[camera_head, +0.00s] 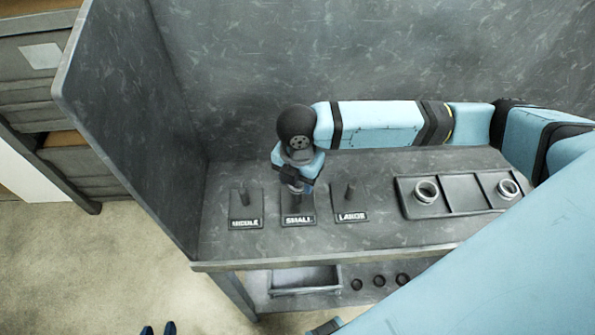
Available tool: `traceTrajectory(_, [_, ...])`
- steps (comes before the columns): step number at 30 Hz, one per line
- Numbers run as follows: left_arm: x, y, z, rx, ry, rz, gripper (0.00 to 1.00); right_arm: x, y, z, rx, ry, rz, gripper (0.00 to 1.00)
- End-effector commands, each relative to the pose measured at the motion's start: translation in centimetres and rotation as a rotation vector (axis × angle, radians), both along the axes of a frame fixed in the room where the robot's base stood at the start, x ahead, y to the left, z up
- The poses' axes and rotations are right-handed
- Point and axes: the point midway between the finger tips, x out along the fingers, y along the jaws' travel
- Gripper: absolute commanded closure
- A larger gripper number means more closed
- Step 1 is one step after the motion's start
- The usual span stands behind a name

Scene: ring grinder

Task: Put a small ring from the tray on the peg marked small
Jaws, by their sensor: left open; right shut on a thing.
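Three pegs stand on the grey bench, on plates marked MIDDLE (245,223), SMALL (298,219) and LARGE (351,216). My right gripper (297,188) points down directly over the SMALL peg, shut on a small grey ring (294,188). The ring is mostly hidden by the fingers. It is at or just above the peg's top; I cannot tell whether it is around the peg. The dark tray (466,211) to the right holds a ring (426,192) in its left compartment and another (508,188) in its right one.
Grey panels (130,130) wall the bench at the left and back. A lower shelf holds an open bin (305,290) and several dark round pieces (380,281). A drawer cabinet (40,95) stands at far left. My blue arm hides the bench's right front.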

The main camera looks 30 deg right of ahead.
Motion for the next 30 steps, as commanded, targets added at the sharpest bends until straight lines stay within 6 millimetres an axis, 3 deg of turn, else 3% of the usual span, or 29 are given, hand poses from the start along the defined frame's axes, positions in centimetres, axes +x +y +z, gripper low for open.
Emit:
traceTrajectory(15, [-0.1, -0.1, -5.7, -0.001, 0.004, -0.002, 0.57, 0.1, 0.0, -5.0, 0.001, -0.001, -0.001, 0.76])
traceTrajectory(30, [0.0, -0.1, -6.0, -0.001, 0.001, -0.003, 0.57, 0.0, 0.0, -5.3, 0.000, -0.001, -0.001, 0.76])
